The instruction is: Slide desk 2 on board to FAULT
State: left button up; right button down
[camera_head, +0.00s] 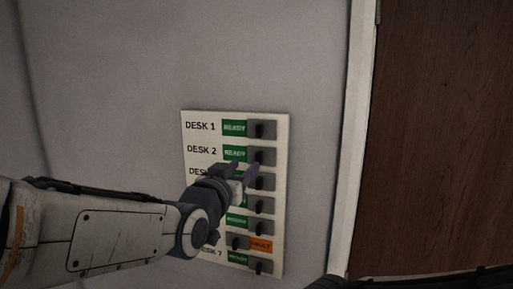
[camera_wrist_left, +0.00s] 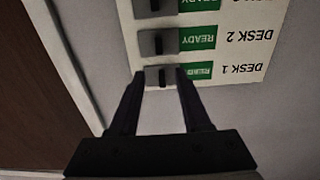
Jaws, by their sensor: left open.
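The white status board (camera_head: 188,130) hangs on the wall with a column of desk rows. The desk 2 slider (camera_head: 259,157) has its dark knob on the right side of the green READY label (camera_head: 235,153). In the left wrist view the board is upside down, and the desk 2 slider (camera_wrist_left: 159,43) lies just beyond the fingertips. My left gripper (camera_head: 243,170) is open and empty in front of the board. In the wrist view its fingers (camera_wrist_left: 159,78) appear on either side of the desk 1 slider (camera_wrist_left: 162,78); contact cannot be told.
Desk 1 shows READY (camera_head: 234,128). A lower row shows an orange FAULT label (camera_head: 262,245), with its knob on the left. My left arm hides several row names. A white door frame (camera_head: 352,140) and brown door (camera_head: 440,130) stand to the right. The wall left of the board is bare.

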aim_at(258, 155)
pick_arm(q)
jog(key=p+x, duration=0.4)
jog(key=x, duration=0.4)
jog(key=shift+w, duration=0.1)
jog(key=shift+x, duration=0.75)
jog(key=shift+d+f, duration=0.1)
jog(key=shift+f, duration=0.05)
grip_shut()
dwell(0.5)
